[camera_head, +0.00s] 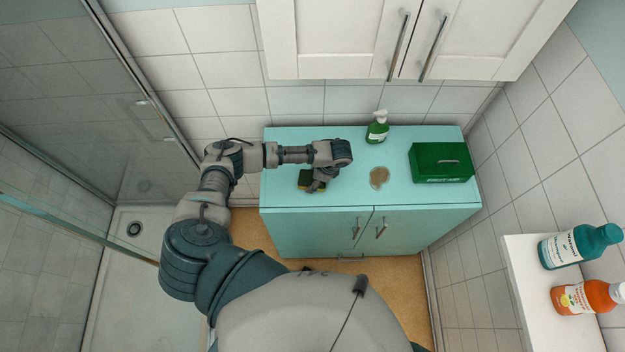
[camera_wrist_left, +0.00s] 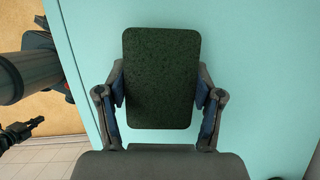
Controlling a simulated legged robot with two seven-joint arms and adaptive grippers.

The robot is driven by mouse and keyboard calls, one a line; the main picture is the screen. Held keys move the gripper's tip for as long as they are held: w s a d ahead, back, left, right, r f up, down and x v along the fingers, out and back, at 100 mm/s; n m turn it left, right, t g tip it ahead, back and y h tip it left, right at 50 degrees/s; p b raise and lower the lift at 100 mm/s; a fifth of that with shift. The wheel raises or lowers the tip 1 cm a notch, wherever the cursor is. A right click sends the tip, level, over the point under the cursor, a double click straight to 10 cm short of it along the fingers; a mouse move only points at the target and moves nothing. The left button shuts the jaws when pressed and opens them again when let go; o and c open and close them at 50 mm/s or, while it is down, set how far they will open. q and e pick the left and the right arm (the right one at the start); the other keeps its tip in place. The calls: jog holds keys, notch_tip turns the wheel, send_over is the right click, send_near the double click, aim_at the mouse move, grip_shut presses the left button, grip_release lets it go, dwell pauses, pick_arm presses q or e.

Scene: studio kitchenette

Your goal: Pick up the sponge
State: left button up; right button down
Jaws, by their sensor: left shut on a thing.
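The sponge (camera_wrist_left: 161,70) shows its dark green face in the left wrist view, between the two fingers of my left gripper (camera_wrist_left: 161,100). The fingers press on its left and right sides, so the gripper is shut on it. In the head view the sponge (camera_head: 306,179) is a small dark and yellow piece at the left part of the turquoise cabinet top (camera_head: 285,150). My left gripper (camera_head: 316,185) partly hides it there. I cannot tell whether the sponge touches the top. My right gripper cannot be made out for certain.
A brown stain (camera_head: 379,178) lies right of the gripper on the cabinet top. A green soap bottle (camera_head: 377,131) stands behind it, and a green first-aid box (camera_head: 440,163) at the right. Teal (camera_head: 580,247) and orange (camera_head: 583,298) bottles are on a white ledge (camera_head: 530,270).

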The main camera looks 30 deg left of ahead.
aim_at(309, 180)
dwell(0.3)
pick_arm(q)
jog(key=shift+r+b, duration=0.4)
jog(key=r, duration=0.3)
jog(key=shift+s+d+r, duration=0.1)
jog(key=shift+s+d, duration=0.15)
jog(key=shift+s, duration=0.05)
jog(key=s+d+r, duration=0.1)
jog(key=s+d, duration=0.8)
jog(key=s, duration=0.3)
jog(key=shift+s+r+p, duration=0.2)
jog(key=shift+r+p, duration=0.05)
jog(key=shift+p, duration=0.15)
